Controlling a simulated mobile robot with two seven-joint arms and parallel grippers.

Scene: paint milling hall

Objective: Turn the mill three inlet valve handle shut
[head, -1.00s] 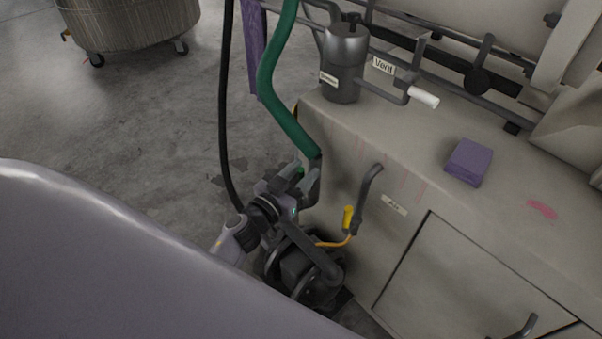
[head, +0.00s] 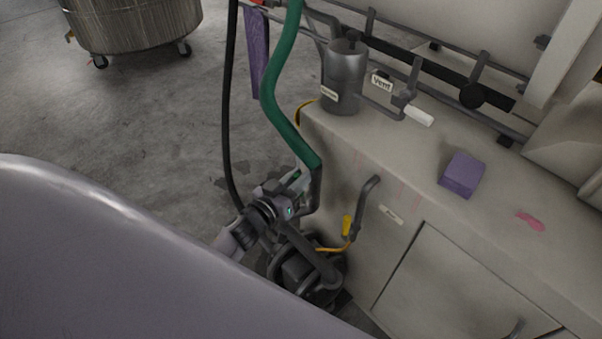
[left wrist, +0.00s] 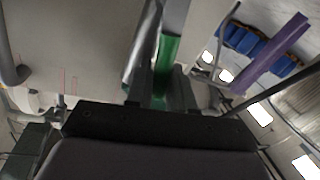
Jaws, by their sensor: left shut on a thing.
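My left gripper (head: 300,180) is beside the lower end of the green hose (head: 277,100), by the dark bent pipe (head: 315,190) at the cabinet's left corner. In the left wrist view its two dark fingers are shut on a green-sleeved handle (left wrist: 167,62), with a grey metal bar running on past it. I see no label naming the valve, and cannot tell how far the handle is turned. My right gripper is not in view.
The pale cabinet (head: 370,245) carries a dark canister (head: 345,75), a white-tipped vent lever (head: 418,116) and a purple block (head: 462,175). A yellow-handled valve (head: 347,226) is close to my left gripper. A dark pump (head: 305,275) stands below. A black hose (head: 228,120) hangs left.

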